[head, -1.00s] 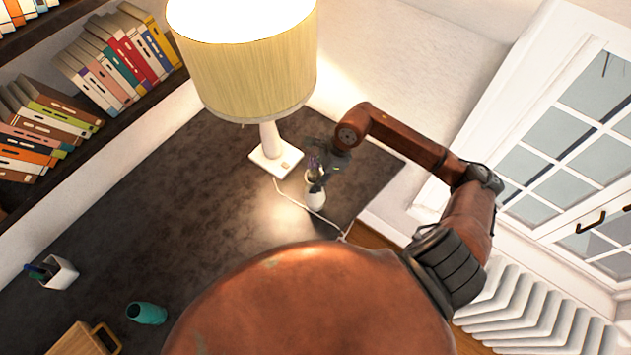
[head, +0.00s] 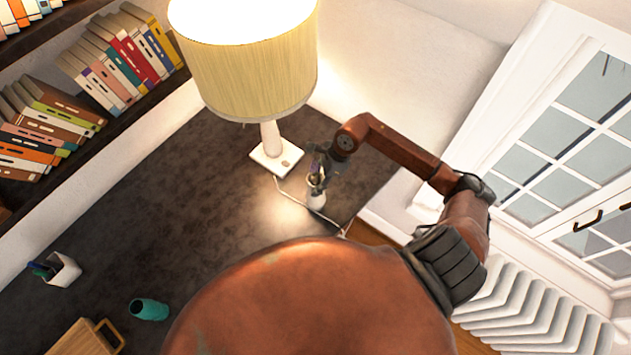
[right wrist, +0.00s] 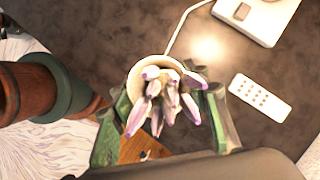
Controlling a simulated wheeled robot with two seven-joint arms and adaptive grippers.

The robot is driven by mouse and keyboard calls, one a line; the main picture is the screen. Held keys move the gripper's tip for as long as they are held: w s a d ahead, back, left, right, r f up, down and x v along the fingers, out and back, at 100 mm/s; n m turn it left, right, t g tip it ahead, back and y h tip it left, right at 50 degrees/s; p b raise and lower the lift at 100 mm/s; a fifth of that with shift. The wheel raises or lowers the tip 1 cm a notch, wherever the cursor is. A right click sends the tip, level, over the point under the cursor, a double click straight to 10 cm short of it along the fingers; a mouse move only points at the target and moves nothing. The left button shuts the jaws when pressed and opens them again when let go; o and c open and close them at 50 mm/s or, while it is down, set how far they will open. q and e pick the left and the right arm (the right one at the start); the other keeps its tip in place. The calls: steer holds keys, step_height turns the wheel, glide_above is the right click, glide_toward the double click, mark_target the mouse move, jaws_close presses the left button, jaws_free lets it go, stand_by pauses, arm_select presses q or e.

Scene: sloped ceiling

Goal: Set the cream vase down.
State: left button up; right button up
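The cream vase (head: 317,203) stands upright, as far as I can tell, at the right part of the dark tabletop (head: 190,215). Purple-tipped flowers (right wrist: 165,98) stick out of its mouth, and its round rim (right wrist: 150,68) shows in the right wrist view. My right gripper (head: 319,179) is at the upper part of the vase, one finger on each side, covering part of it. In the right wrist view its green-tinted fingers (right wrist: 166,97) flank the flowers and rim. Whether they press on the vase cannot be told. My left gripper is out of view.
A lamp (head: 250,70) with a square white base (head: 277,160) stands close behind the vase, its cord running by it. A white dotted device (right wrist: 261,97) lies nearby. A teal cup (head: 150,309) and pen holder (head: 63,270) are at left. The table's middle is clear.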

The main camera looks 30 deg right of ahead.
steer(key=shift+o, duration=1.3)
steer(key=shift+r, duration=0.2)
steer(key=b+v, duration=0.1)
steer(key=v, duration=1.1)
steer(key=shift+b, duration=0.3)
